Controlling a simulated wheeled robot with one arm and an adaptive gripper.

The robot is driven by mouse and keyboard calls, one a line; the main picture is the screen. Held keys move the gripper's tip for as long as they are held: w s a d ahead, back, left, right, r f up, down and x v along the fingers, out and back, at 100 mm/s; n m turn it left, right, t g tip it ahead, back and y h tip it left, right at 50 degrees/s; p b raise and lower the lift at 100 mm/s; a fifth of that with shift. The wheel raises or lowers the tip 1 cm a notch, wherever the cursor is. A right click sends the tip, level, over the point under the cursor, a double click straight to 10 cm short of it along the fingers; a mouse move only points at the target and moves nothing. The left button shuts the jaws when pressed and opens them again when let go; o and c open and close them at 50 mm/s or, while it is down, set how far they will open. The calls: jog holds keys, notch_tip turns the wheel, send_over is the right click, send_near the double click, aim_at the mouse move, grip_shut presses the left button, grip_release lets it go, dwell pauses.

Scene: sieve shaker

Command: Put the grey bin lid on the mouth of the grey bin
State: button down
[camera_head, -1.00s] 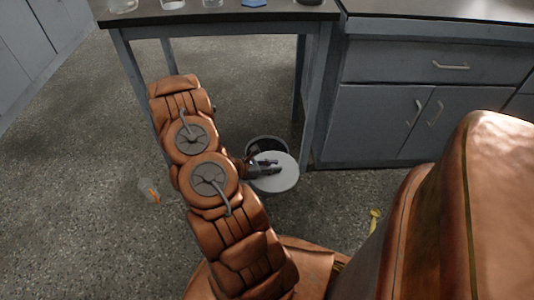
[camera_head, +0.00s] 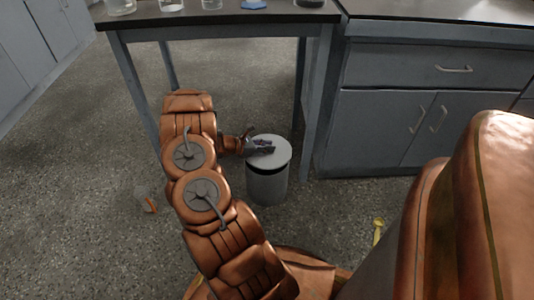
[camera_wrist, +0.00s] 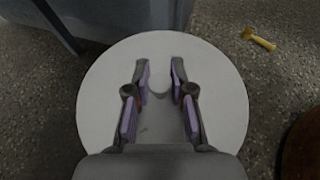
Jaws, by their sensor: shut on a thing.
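The grey bin (camera_head: 267,188) stands upright on the floor beside the table leg. The round, light grey bin lid (camera_head: 281,148) is over its mouth, with a dark band showing between the lid's front edge and the bin wall. I cannot tell whether the lid touches the rim. My gripper (camera_head: 262,149) reaches in from the left and is shut on the lid's handle. In the wrist view the lid (camera_wrist: 103,100) lies below my gripper (camera_wrist: 160,76), with the small round handle between the fingertips. The bin is hidden under the lid there.
A dark-topped table (camera_head: 225,17) with glassware stands behind, its leg (camera_head: 312,110) close to the bin. Grey cabinets (camera_head: 385,130) are at the right. A yellow object (camera_head: 378,231) and a small orange-marked object (camera_head: 151,205) lie on the floor.

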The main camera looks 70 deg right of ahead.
jog(key=shift+w+d, duration=0.2)
jog(key=shift+d, duration=0.1)
notch_tip(320, 180, down, 3)
jog(key=shift+f+b, duration=0.2)
jog(key=shift+b, duration=0.95)
jog(key=shift+f+p, duration=0.45)
jog(key=shift+p, duration=0.05)
jog(key=c, duration=1)
grip_release()
